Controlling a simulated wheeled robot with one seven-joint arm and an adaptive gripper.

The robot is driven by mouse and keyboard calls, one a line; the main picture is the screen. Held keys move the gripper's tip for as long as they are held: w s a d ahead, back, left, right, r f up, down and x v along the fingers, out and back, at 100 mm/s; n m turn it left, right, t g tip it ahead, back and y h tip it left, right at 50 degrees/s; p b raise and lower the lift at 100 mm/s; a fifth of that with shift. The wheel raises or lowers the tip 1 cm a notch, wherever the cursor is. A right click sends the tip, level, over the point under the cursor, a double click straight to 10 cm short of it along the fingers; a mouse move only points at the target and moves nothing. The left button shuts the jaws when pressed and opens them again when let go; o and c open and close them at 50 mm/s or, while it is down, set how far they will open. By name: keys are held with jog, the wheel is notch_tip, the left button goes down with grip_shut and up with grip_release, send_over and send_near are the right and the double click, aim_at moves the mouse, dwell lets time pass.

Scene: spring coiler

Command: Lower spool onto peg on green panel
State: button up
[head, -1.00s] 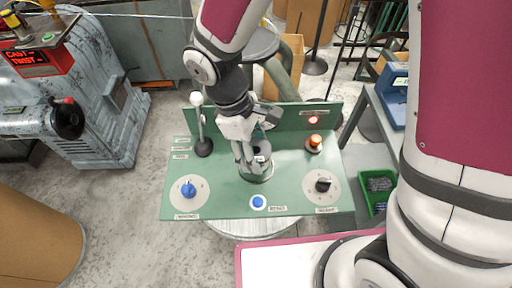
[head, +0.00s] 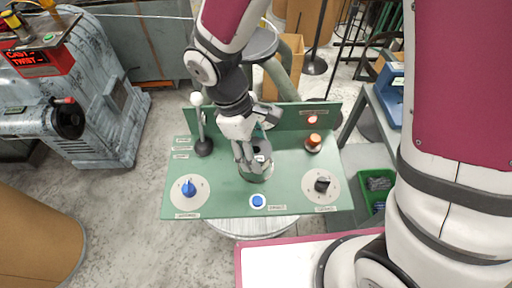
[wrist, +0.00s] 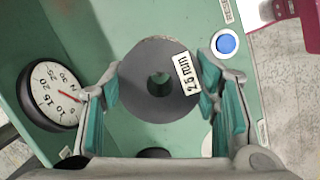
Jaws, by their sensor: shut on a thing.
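The spool is a grey disc with a centre hole and a "2.5 mm" label. It fills the middle of the wrist view (wrist: 140,82) and shows partly in the head view (head: 262,147). My gripper (head: 252,162) is shut on the spool, with teal finger pads at its left and right sides in the wrist view (wrist: 160,92). The green panel (head: 225,190) lies under the gripper. The peg cannot be made out clearly. Something greenish shows through the spool's hole. The gripper hides whether the spool touches the panel.
On the panel are a blue knob (head: 188,188), a blue button (head: 258,201), a black knob (head: 322,184), an orange button (head: 314,140) and a tall white-topped lever (head: 199,125) left of the gripper. A round dial (wrist: 52,94) is close beside the left finger in the wrist view.

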jog(key=shift+f+b, duration=1.05)
jog(key=shift+f, duration=0.65)
jog(key=o, duration=1.6)
jog(key=v, duration=1.2)
jog(key=shift+d+r, duration=0.25)
jog(key=shift+d, duration=0.05)
jog(key=shift+s+d+r+m+t+y+p, duration=0.25)
jog(key=shift+s+d+r+m+t+y, duration=0.5)
jog(key=shift+s+d+r+m, duration=1.85)
jog(key=shift+s+d+r+m+t+y+p, duration=0.3)
jog(key=shift+s+d+r+m+t, duration=1.05)
jog(key=shift+d, duration=2.45)
jog(key=shift+s+d+r+m+t+y+p, duration=0.2)
jog(key=shift+s+d+r+m+t+y, duration=0.75)
jog(key=shift+d+r+m, duration=1.9)
